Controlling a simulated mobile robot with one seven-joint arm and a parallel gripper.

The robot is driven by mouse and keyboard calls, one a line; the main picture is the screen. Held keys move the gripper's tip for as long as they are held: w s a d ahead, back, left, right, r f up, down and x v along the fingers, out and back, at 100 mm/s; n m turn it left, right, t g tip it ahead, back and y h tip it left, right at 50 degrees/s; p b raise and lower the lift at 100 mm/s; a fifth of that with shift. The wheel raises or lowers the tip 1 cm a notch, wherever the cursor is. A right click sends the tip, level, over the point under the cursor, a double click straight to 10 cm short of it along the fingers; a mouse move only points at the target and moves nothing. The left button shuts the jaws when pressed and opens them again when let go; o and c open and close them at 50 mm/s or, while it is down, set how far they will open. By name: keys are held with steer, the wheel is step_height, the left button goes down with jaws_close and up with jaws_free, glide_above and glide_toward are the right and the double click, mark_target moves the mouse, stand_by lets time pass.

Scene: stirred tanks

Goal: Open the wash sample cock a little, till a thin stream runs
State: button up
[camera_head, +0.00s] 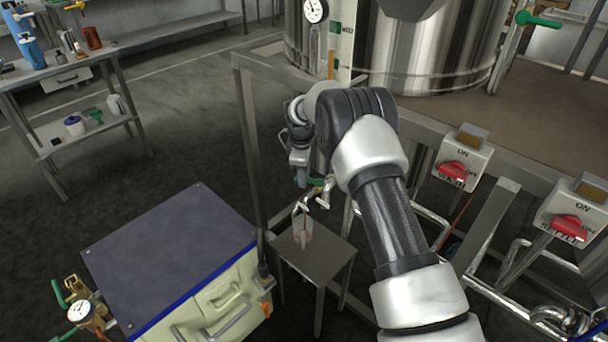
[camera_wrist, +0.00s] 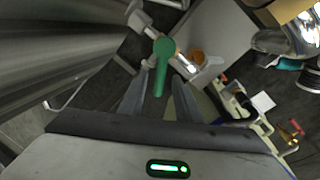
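The sample cock (camera_head: 309,195) is a bent metal pipe with a green lever; its body also shows in the wrist view (camera_wrist: 186,66). The green lever (camera_wrist: 162,66) points down the wrist picture, toward the space between my fingers. My gripper (camera_wrist: 158,98) is open, with one finger on each side of the lever's end; I cannot tell whether either touches it. In the head view my gripper (camera_head: 301,172) is just left of the lever. A clear beaker (camera_head: 302,232) stands under the spout. A thin brownish line shows there, but I cannot tell whether it is liquid running.
The beaker stands on a small metal table (camera_head: 326,262). A steel tank (camera_head: 432,50) with a gauge is behind my arm. Red-handled switch boxes (camera_head: 460,160) are at right. A bench with a dark top (camera_head: 170,250) is at front left. Open floor lies left.

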step_height(320, 180, up, 12)
steer(key=s+p, duration=0.2)
steer(key=shift+s+a, duration=0.15)
steer(key=shift+a, duration=0.05)
